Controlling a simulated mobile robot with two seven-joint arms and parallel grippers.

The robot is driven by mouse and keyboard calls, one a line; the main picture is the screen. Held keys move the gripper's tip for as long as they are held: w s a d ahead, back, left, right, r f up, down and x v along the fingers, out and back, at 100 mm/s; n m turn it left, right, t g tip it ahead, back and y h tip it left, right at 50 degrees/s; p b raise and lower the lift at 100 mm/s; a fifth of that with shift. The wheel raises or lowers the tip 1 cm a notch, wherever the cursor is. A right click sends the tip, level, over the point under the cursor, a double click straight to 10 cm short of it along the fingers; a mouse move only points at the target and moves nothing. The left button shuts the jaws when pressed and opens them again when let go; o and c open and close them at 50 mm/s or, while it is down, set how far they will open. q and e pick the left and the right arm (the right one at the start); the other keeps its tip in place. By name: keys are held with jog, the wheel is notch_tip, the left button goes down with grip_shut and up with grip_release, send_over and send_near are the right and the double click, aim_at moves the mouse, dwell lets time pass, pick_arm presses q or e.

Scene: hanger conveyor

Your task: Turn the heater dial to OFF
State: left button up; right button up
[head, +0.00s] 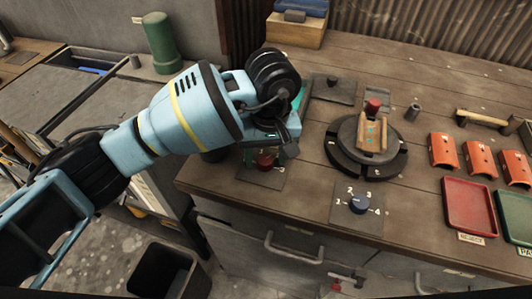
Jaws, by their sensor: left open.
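Two dials show on plates at the front of the wooden bench. A red dial (265,160) sits on a dark plate at the front left, partly covered by my left gripper; its markings are too small to read. A dark blue dial (358,204) sits on a grey plate with the numbers 1 to 4 around it. I see no readable OFF mark, and cannot tell which dial is the heater's. My left gripper (283,147) is open, just above and right of the red dial; I cannot tell whether it touches. My right gripper is not in view.
A round black turntable (340,158) bears a wooden block and a red-topped part. Drawers with handles (292,253) are below the bench edge.

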pick_arm(q)
jog(key=c, duration=1)
